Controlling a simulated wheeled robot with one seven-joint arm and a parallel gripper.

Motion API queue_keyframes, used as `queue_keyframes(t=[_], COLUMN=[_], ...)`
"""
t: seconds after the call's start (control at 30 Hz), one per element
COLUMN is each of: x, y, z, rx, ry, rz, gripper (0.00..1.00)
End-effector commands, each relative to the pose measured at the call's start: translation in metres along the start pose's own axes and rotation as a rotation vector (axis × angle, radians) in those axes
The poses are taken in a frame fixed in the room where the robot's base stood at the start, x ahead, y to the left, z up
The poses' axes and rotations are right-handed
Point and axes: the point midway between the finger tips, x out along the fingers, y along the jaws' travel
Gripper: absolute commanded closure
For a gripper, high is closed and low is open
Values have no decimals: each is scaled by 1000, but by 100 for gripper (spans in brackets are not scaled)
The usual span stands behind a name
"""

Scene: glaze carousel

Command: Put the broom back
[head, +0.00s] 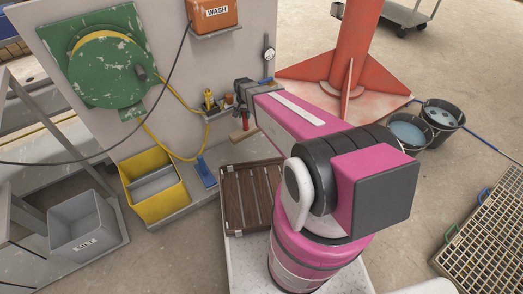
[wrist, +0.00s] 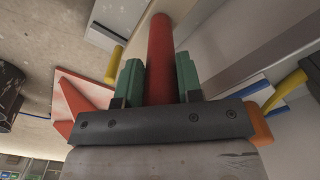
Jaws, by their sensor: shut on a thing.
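My gripper (wrist: 160,82) has its green fingers on either side of a red round handle (wrist: 160,50), which I take to be the broom's. In the wrist view the handle runs away from the jaws; its far end shows no bristles. In the head view my gripper (head: 243,92) is beside the grey panel, partly hidden by my pink arm. A short red part (head: 245,123) shows just below it, above a tan wooden bar (head: 243,134). I cannot tell for sure that these join the held handle.
A grey panel (head: 120,120) carries a green hose reel (head: 107,62) and orange WASH box (head: 212,14). A yellow bin (head: 152,210), grey SILT bin (head: 66,237) and slatted wooden rack (head: 232,185) stand below. An orange-red column (head: 356,45) and buckets (head: 408,147) are at right.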

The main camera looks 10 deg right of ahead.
Motion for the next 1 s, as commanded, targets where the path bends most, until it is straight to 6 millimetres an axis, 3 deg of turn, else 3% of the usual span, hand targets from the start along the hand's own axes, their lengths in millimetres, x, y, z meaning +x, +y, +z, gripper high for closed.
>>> queue_keyframes(t=[0.03,0.2,0.47,1.0], x=[16,52,75,134], y=[-3,-6,-5,64], z=[2,11,13,-55], rx=[8,36,55,56], ry=[-2,-1,0,0], rz=[1,1,0,0], gripper=[100,100,100,100])
